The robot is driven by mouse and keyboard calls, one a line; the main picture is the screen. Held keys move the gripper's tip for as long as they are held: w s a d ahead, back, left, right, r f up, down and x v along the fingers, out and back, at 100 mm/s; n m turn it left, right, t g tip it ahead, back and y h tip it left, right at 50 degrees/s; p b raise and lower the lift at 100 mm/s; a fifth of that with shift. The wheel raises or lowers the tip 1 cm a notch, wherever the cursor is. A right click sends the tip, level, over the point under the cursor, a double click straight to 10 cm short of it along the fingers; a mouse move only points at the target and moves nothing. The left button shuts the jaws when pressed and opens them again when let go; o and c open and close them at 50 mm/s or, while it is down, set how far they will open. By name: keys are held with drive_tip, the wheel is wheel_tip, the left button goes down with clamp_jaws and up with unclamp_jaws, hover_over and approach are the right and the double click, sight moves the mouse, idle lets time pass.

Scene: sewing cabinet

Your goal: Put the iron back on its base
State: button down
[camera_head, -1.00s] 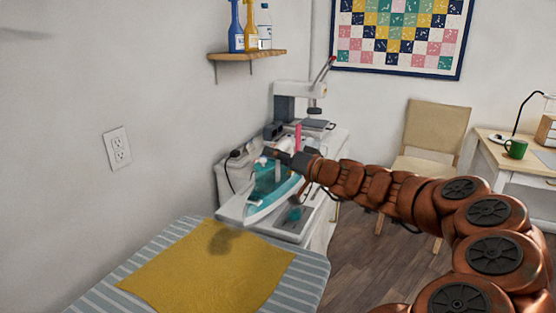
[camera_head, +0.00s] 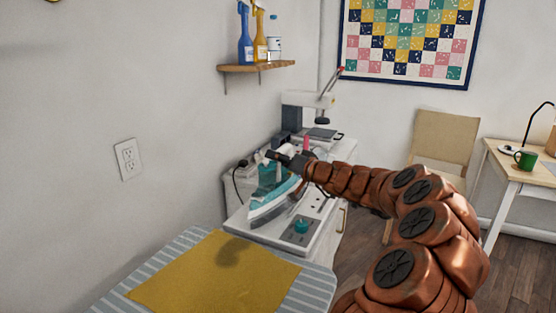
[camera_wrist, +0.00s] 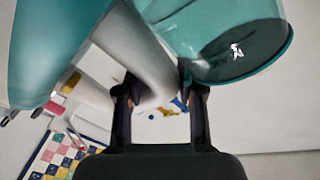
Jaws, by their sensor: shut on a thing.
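The teal and white iron (camera_head: 272,202) is held in my gripper (camera_head: 284,158) above the cabinet top. Its pointed end is toward the ironing board, and its soleplate is tilted. In the wrist view my gripper (camera_wrist: 160,98) is shut with its fingers on both sides of the white handle (camera_wrist: 150,62); the teal body (camera_wrist: 232,38) fills much of the top.
The ironing board (camera_head: 190,244) with a scorched yellow cloth (camera_head: 195,275) is in front. A white press-like machine (camera_head: 306,98) stands behind the iron. A shelf with bottles (camera_head: 256,67) is on the wall. A chair (camera_head: 440,140) and desk (camera_head: 515,168) are at right.

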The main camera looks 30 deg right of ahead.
drive_tip(key=shift+w+d+r, duration=0.1)
drive_tip(key=shift+w, duration=0.2)
drive_tip(key=shift+s+f+p, duration=0.1)
drive_tip(key=shift+f+p, duration=0.2)
drive_tip(key=shift+f, duration=1.4)
drive_tip(key=c, duration=0.7)
unclamp_jaws()
drive_tip(key=shift+f, duration=0.1)
drive_tip(key=b+v, duration=0.1)
drive_tip(key=v, duration=1.1)
drive_tip(key=shift+b, duration=0.4)
